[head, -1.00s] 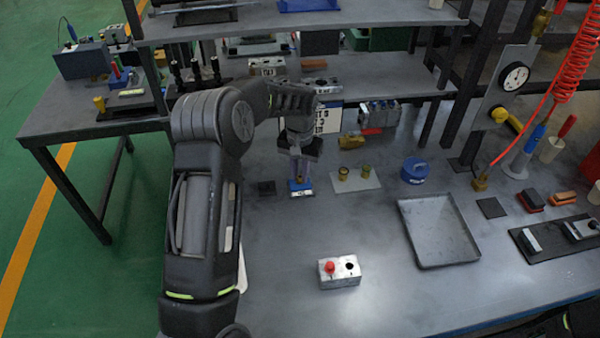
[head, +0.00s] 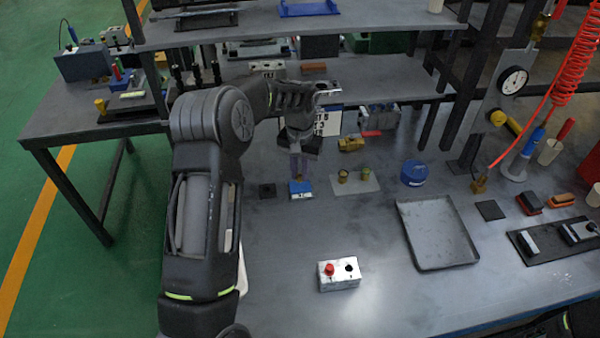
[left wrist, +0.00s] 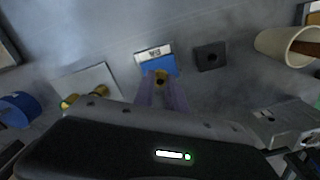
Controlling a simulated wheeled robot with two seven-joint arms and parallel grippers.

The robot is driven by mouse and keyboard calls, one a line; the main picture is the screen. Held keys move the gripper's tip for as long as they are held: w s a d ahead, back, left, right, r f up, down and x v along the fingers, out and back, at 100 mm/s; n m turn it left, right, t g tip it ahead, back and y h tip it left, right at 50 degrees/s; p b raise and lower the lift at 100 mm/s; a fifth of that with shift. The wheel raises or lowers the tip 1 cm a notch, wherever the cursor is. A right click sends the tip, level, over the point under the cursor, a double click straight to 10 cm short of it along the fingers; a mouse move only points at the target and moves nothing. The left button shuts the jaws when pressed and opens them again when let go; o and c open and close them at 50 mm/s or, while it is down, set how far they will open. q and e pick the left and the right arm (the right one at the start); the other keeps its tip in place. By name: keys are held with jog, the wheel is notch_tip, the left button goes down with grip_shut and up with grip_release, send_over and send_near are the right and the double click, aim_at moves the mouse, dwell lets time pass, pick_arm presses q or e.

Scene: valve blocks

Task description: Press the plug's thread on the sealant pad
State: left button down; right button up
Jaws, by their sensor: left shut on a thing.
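The sealant pad is a blue block with a white label (head: 301,189), standing on the bench below my left gripper (head: 299,172). In the left wrist view the pad (left wrist: 157,66) lies just beyond the fingertips. My left gripper (left wrist: 161,88) points down and is shut on a small brass plug (left wrist: 161,76). The plug's end shows against the pad's blue top. I cannot tell whether its thread touches the pad. In the head view the fingers hide the plug. My right gripper is not in view.
A pale plate (head: 355,184) with two brass pieces stands right of the pad. A dark holed block (head: 267,191) is close on its left. Shelves rise behind.

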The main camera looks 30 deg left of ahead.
aim_at(300, 176)
pick_arm(q)
jog(key=shift+r+p, duration=1.3)
jog(key=shift+r, duration=1.3)
jog(key=shift+s+d+f, duration=0.1)
jog(key=shift+s+f, duration=0.1)
jog(key=s+d+r+m+b, duration=0.1)
jog(key=s+d+r, duration=0.1)
jog(key=d, duration=0.6)
jog(key=s+d+r+m+b, duration=0.1)
jog(key=s+d+r, duration=0.1)
jog(key=d, duration=0.6)
jog(key=shift+s+r, duration=0.2)
jog(key=shift+s, duration=0.15)
